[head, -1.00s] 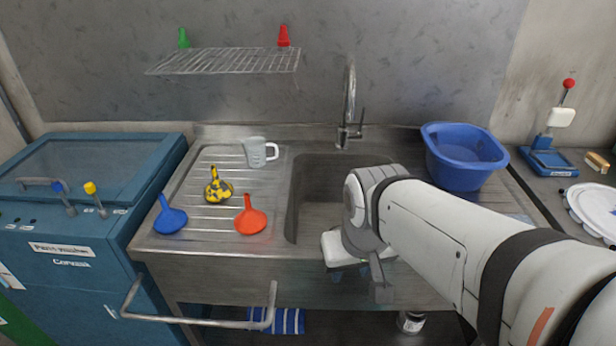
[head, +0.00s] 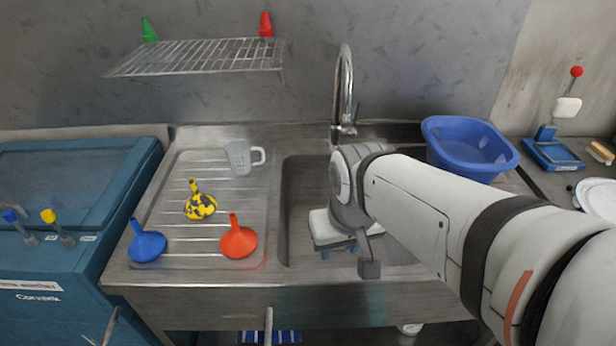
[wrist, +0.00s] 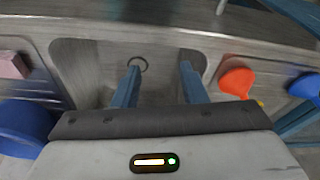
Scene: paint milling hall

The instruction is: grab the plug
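The sink (head: 300,185) lies under my arm, and its inside is partly hidden in the head view. My gripper (wrist: 160,66) has its two blue fingers apart, with nothing seen between them. In the head view, my gripper (head: 338,249) hangs over the front part of the sink, partly hidden by my wrist. In the wrist view a thin dark ring (wrist: 138,63) lies on the sink floor, close to the tip of the left finger. I cannot tell if it is part of the plug or the drain rim; no plug shows clearly elsewhere.
An orange funnel (head: 238,240), a blue funnel (head: 147,244), a yellow-black funnel (head: 200,206) and a clear jug (head: 239,157) stand on the drainboard left of the sink. A blue tub (head: 466,150) stands right. The faucet (head: 344,90) rises behind. A pinkish block (wrist: 12,65) shows in the wrist view.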

